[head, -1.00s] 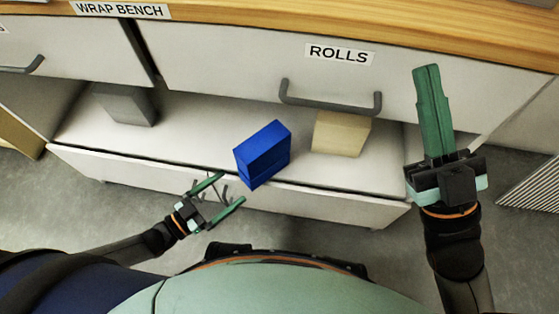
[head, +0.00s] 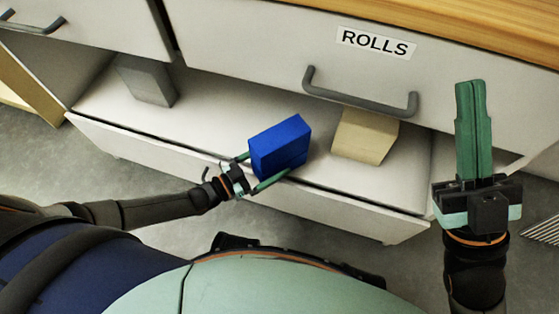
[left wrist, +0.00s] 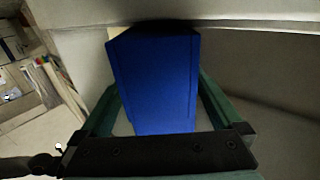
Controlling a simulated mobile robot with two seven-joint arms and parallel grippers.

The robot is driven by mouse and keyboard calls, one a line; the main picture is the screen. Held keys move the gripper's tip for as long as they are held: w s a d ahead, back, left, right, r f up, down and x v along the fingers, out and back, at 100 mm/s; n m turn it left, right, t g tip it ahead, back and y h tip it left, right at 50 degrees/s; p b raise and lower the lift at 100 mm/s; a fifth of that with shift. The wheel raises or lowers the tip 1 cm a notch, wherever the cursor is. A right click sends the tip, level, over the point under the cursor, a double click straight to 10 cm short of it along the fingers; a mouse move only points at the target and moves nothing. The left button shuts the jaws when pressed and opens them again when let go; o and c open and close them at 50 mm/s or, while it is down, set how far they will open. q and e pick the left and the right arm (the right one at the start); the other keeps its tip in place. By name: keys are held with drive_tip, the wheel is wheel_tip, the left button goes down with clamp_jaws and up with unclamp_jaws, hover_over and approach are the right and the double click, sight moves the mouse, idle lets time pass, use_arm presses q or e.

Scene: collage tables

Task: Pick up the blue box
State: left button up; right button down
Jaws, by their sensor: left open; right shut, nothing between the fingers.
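The blue box (head: 279,145) stands on the white shelf of the lower compartment, near its front edge. My left gripper (head: 262,172) is open and at the box, with a green finger on either side of it. In the left wrist view the blue box (left wrist: 155,80) fills the middle, between the two open fingers. I cannot tell whether the fingers touch it. The far parts of the fingers are hidden behind the box. My right gripper (head: 473,120) is shut and empty, pointing up at the right, away from the box.
A beige box (head: 364,137) stands close to the right of the blue box. A grey box (head: 146,80) stands at the shelf's left. Above is a drawer labelled ROLLS with a grey handle (head: 360,97). The shelf (head: 214,118) is bare between the grey and blue boxes.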

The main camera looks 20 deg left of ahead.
use_arm(q)
drive_tip(key=shift+x, duration=1.3)
drive_tip(key=c, duration=1.5)
